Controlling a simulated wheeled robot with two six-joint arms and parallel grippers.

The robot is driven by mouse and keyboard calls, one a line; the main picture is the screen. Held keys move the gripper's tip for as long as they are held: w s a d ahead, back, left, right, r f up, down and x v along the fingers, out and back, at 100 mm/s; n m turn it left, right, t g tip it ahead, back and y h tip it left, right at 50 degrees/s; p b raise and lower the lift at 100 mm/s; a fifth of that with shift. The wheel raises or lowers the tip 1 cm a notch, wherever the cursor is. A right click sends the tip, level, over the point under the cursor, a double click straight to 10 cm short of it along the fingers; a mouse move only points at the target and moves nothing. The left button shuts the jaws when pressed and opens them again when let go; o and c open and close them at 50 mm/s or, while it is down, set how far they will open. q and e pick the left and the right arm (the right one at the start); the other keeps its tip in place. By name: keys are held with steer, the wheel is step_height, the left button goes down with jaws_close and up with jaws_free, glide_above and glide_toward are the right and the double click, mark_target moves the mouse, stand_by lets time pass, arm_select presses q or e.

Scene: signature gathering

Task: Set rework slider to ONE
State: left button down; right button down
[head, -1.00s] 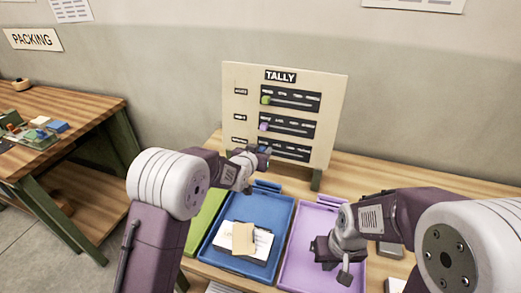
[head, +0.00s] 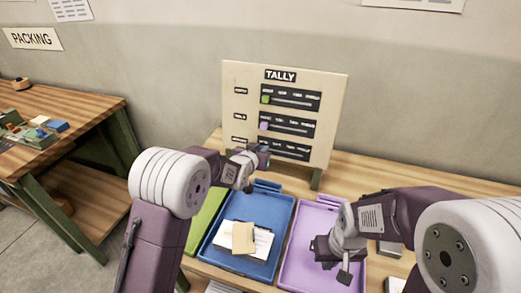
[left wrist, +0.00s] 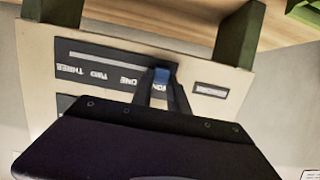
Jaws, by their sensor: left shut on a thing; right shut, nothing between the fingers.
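The cream TALLY board (head: 338,110) stands upright at the back of the table, with three dark slider rows. The lowest row (head: 296,153) is partly behind my left gripper (head: 264,152). In the left wrist view the board is upside down, and my left gripper (left wrist: 163,85) is shut on the blue slider knob (left wrist: 162,75). The knob is just right of the word ONE in that view, at that end of the slot (left wrist: 110,60); the word by the knob is hidden by the fingers. My right gripper (head: 345,272) is shut and empty over the purple tray.
A green knob (head: 265,99) and a purple knob (head: 264,125) sit at the left of the upper rows. Below the board are a green tray (head: 203,222), a blue tray (head: 283,222) holding papers, and a purple tray (head: 298,262). A packing table (head: 90,104) stands left.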

stand_by(0.9)
arm_select(q)
steer(key=d, duration=0.1)
steer(key=s+d, duration=0.1)
steer(key=d, duration=0.2)
steer(key=shift+s+d, duration=0.25)
steer(key=shift+d, duration=0.1)
arm_select(e)
steer(key=shift+f, duration=0.25)
arm_select(q)
steer(key=c, duration=1.3)
jaws_free()
arm_select(e)
steer(key=shift+f+b, duration=0.2)
steer(key=shift+b, duration=0.25)
arm_select(q)
glide_toward(276, 149)
steer(key=v, duration=0.3)
steer(key=shift+d, duration=0.1)
